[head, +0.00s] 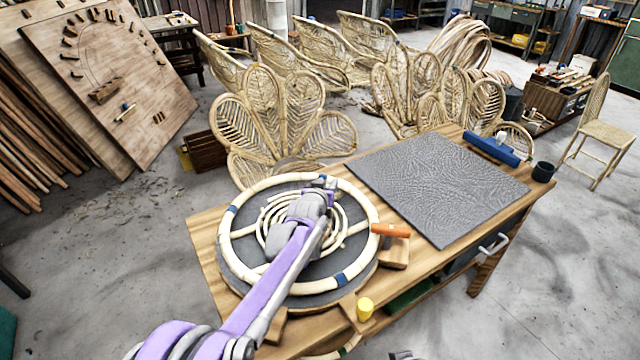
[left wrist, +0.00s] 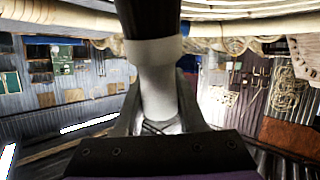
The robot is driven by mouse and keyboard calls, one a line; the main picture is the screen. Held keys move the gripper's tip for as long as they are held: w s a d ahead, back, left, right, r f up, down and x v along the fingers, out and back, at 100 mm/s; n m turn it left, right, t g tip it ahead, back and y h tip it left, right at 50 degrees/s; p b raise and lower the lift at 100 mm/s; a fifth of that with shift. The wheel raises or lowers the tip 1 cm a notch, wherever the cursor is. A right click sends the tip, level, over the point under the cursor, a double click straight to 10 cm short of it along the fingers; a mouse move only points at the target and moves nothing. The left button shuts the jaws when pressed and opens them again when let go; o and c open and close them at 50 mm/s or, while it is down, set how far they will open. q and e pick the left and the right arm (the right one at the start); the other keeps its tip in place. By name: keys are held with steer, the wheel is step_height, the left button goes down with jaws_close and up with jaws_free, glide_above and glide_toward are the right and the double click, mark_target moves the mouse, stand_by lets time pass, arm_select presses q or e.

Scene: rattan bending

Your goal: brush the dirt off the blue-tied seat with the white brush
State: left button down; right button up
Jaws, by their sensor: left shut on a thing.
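The blue-tied seat (head: 226,238) is a pale rattan ring with blue bindings and a spiral coil inside, lying flat on a round dark disc on the workbench. My left arm reaches across it from the lower left, and my left gripper (head: 318,190) is over its far part and hides some of the coil. In the left wrist view my left gripper (left wrist: 162,125) is shut on what looks like the white brush (left wrist: 160,85), a pale shaft with a white collar and a dark upper part. Its contact with the seat is hidden. I cannot make out dirt. My right gripper is not in view.
The floor at left is mostly clear.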

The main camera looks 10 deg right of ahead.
arm_select(q)
steer(key=shift+w+d, duration=0.1)
steer(key=shift+d, duration=0.1)
steer(key=shift+r+p, duration=1.95)
steer(key=shift+r, duration=1)
step_height(320, 180, up, 3)
steer(key=shift+p, duration=0.9)
